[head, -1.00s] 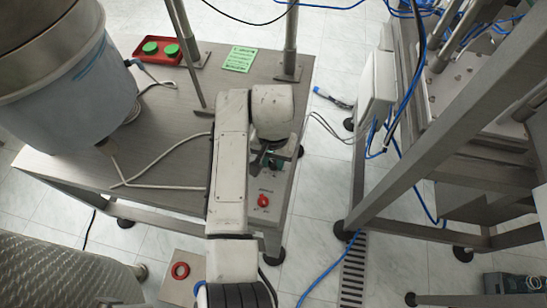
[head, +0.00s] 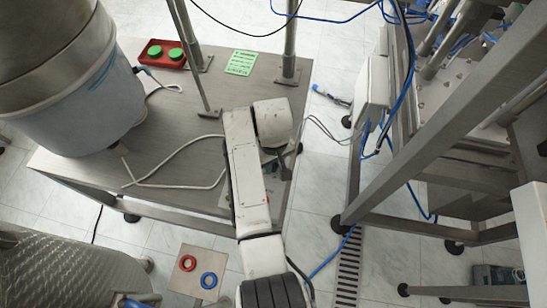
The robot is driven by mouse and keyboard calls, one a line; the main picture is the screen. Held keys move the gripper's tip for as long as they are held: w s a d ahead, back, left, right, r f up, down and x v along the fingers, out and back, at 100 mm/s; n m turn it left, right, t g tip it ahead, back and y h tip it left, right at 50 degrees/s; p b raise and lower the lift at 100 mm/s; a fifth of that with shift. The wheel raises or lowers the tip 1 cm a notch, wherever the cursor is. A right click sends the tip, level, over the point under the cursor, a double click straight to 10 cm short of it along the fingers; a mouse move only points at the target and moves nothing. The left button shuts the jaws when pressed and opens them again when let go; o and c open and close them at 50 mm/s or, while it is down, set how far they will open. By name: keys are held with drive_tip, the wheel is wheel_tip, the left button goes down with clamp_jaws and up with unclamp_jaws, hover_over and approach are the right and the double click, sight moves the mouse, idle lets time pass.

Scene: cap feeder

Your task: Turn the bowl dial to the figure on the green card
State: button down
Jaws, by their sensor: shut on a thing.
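The green card (head: 241,63) lies flat on the grey table behind my arm; its print is too small to read. A control panel (head: 284,173) at the table's right side is mostly covered by my arm. My gripper (head: 277,160) points down at this panel, its fingertips hidden behind my wrist. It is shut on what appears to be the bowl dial. The dial itself and its setting are hidden. The large bowl feeder (head: 75,95) stands on the table at the left.
Metal posts (head: 289,45) rise near the card. A white cable (head: 180,160) lies across the table. A steel frame (head: 430,125) stands at the right, beyond a strip of floor.

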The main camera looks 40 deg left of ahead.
sight(274, 165)
drive_tip(key=n+p, duration=0.1)
drive_tip(key=n, duration=0.2)
drive_tip(key=shift+r+n, duration=0.1)
drive_tip(key=shift+n, duration=0.2)
drive_tip(key=shift+n+p, duration=0.35)
drive_tip(key=shift+n, duration=1.55)
drive_tip(key=c, duration=0.9)
unclamp_jaws()
drive_tip(key=shift+o, duration=0.2)
wheel_tip(274, 165, up, 11)
drive_tip(key=shift+f, duration=0.25)
